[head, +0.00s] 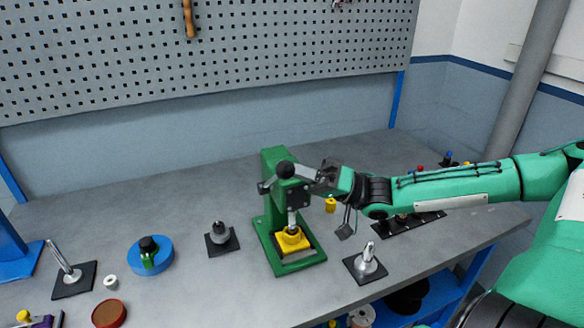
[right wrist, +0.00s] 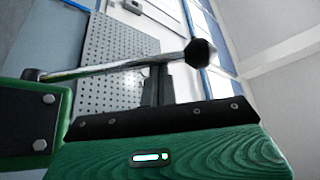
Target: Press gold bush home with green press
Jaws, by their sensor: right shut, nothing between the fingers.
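The green press (head: 272,190) stands mid-table, with a black-knobbed lever (head: 285,170) at its top. A yellow block (head: 290,243) sits on the press base, and a gold piece, seemingly the bush (head: 292,232), is on it under the silver ram (head: 292,217). Whether the bush is fully seated cannot be told. My right gripper (head: 322,174) is shut and empty beside the press head, close to the lever. The right wrist view shows the lever rod (right wrist: 120,66) and black knob (right wrist: 200,52) across the dark fingers (right wrist: 156,85); contact is unclear.
A small yellow cylinder (head: 330,204) shows below my right wrist. A blue disc (head: 150,256) and red-rimmed cup (head: 109,313) are left. A pegboard (head: 200,50) stands behind.

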